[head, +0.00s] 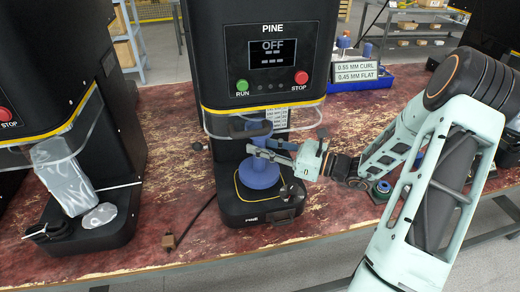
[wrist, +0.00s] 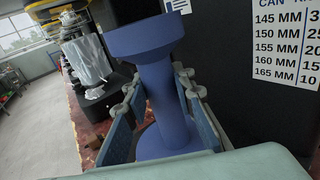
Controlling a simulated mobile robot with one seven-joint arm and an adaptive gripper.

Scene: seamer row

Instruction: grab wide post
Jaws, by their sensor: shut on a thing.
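The wide post is a blue spool-shaped piece (head: 260,174) with a broad foot and a flared top. It stands upright on the black base of the middle PINE machine (head: 262,206) in the head view. In the wrist view the post (wrist: 160,40) fills the middle, its narrow stem between the two fingers. My gripper (head: 262,147) reaches in from the right and is shut on the stem, between the top and the foot. The gripper (wrist: 158,95) has one finger on each side of the stem in the wrist view. The stem's far side is hidden.
The PINE screen (head: 272,52) reads OFF. A clear guard (head: 275,125) crosses the machine's front above the gripper. A blue tray (head: 365,80) with labels stands back right. Red worn table (head: 170,190) shows between the machines.

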